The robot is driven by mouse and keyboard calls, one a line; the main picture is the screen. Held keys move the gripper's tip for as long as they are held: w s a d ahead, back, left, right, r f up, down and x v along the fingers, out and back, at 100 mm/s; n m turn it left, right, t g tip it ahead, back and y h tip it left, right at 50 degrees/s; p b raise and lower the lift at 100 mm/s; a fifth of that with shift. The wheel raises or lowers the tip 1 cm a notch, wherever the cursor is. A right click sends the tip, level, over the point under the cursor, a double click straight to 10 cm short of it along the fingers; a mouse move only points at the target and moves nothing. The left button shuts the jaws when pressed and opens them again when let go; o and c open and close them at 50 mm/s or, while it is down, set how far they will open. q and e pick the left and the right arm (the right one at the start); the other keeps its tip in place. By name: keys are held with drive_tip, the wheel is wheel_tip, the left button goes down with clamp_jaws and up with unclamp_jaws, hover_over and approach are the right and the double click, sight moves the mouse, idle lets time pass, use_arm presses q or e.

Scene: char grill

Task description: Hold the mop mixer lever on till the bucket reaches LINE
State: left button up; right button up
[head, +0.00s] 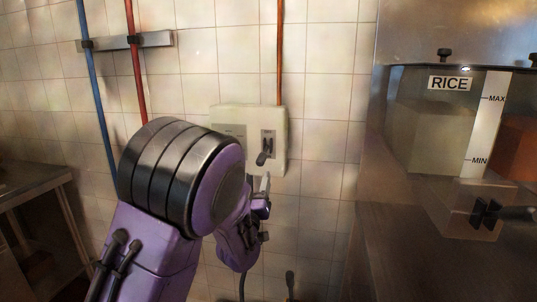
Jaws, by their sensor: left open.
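A pale wall plate (231,116) carries a small dark lever (263,158) on a grey switch panel; its label is too small to read, so I cannot tell whether it is the mop mixer lever. My left gripper (263,190) is just below the lever, seen past my purple arm. It is open, with nothing seen between its fingers. I cannot tell whether it touches the lever. No bucket or LINE mark shows. My right gripper is not in view.
A steel dispenser labelled RICE (450,83), with MAX and MIN marks and a black knob (487,213), stands at the right. Blue (97,110) and red (136,75) pipes run down the tiled wall at left. A steel table (35,182) stands at far left.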

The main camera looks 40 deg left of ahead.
sight(262, 153)
use_arm(q)
drive_tip(key=shift+w+a+r+p, duration=0.25)
drive_tip(key=shift+w+a+r, duration=0.1)
drive_tip(key=shift+r, duration=0.2)
drive_tip(key=shift+w+a+r+p, duration=0.25)
drive_tip(key=shift+w+r, duration=0.05)
drive_tip(key=shift+r, duration=0.2)
drive_tip(key=x, duration=0.2)
drive_tip(key=p+x, duration=0.1)
drive_tip(key=x, duration=0.4)
drive_tip(key=shift+w+d+f+p, duration=0.1)
drive_tip(key=shift+w+f+p, duration=0.15)
drive_tip(key=shift+f+p, duration=0.15)
drive_tip(key=shift+w+r, duration=0.1)
drive_tip(key=shift+w, duration=0.15)
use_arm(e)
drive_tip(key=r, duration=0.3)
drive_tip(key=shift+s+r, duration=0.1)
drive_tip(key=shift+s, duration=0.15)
use_arm(q)
drive_tip(key=shift+a, duration=0.2)
clamp_jaws()
